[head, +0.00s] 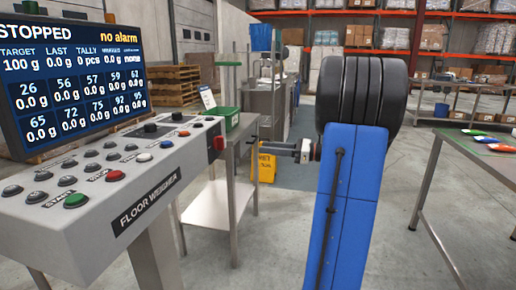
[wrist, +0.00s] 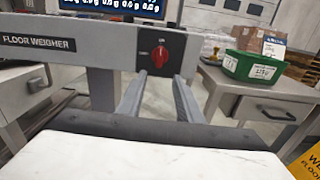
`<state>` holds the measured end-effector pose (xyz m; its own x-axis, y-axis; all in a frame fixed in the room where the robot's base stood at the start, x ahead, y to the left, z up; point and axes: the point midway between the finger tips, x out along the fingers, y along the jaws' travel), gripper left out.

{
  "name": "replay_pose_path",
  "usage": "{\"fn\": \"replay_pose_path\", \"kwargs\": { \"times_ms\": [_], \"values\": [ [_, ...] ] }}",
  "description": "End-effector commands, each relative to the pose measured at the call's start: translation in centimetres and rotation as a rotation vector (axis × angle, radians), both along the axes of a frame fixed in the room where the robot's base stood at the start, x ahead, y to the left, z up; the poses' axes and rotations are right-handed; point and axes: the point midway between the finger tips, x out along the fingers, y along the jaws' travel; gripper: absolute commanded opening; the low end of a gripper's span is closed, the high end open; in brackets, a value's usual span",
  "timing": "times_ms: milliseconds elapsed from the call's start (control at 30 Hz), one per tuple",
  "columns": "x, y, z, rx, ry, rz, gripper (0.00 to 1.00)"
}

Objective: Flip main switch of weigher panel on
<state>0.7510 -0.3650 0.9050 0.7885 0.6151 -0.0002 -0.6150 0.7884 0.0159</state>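The weigher panel (head: 150,185) is a grey console marked FLOOR WEIGHER, at the left of the head view. Its red rotary main switch (wrist: 160,56) is on a dark plate on the end face, with small markings around it; its exact setting is too small to read. The switch also shows edge-on in the head view (head: 219,143). My gripper (wrist: 160,76) is open and empty, its two grey fingers pointing at the switch, one to each side of it in the picture. In the head view my gripper (head: 264,149) is right of the switch, with a gap between them.
The lit screen (head: 70,75) reads STOPPED and no alarm. Several buttons cover the panel top. A steel table with a green box (wrist: 256,68) stands behind. A yellow floor sign (head: 266,166) is beyond my gripper. Another table (head: 465,165) stands at right.

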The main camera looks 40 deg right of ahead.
Motion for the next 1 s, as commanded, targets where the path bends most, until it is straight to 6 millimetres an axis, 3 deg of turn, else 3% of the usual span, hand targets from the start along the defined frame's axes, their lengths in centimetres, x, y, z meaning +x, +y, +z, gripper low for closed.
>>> {"fn": "replay_pose_path", "kwargs": {
  "times_ms": [233,800,900,1000],
  "values": [
    [-1.2,-0.9,0.0,0.001,-0.001,-0.001,0.33],
    [-1.2,-0.9,0.0,0.0,0.0,0.0,0.33],
    [-1.2,0.1,-0.1,-0.021,0.005,0.015,0.33],
    [-1.1,3.0,-0.4,-0.087,0.02,0.062,0.33]
  ]
}}
